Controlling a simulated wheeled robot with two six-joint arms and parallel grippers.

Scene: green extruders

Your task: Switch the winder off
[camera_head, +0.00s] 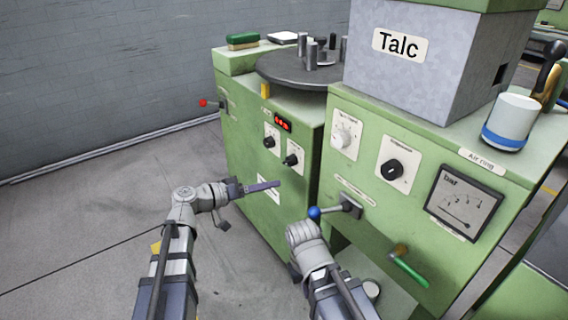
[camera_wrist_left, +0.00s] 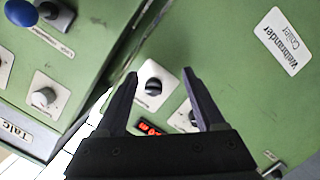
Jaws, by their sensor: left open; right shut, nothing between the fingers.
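The winder is the left green cabinet (camera_head: 240,150) with a dark round table on top. Its front has a lit red display (camera_head: 283,125), two black knobs (camera_head: 270,141) (camera_head: 292,159) and a white label. A red-ball lever (camera_head: 204,103) sticks out on its left side. My left gripper (camera_head: 278,184) is open and empty in front of the cabinet, below the knobs. In the left wrist view its fingers frame a black knob (camera_wrist_left: 153,87), with the display (camera_wrist_left: 149,128) partly hidden by the gripper body. My right gripper (camera_head: 297,268) is shut and empty, low by the right cabinet; its wrist mostly hides its fingers.
The right green cabinet (camera_head: 390,215) has a blue-ball lever (camera_head: 315,212) close above my right wrist, two knobs, a gauge (camera_head: 464,202) and a green handle (camera_head: 410,272). The grey Talc box (camera_head: 430,80) stands on it. Floor at the left is clear.

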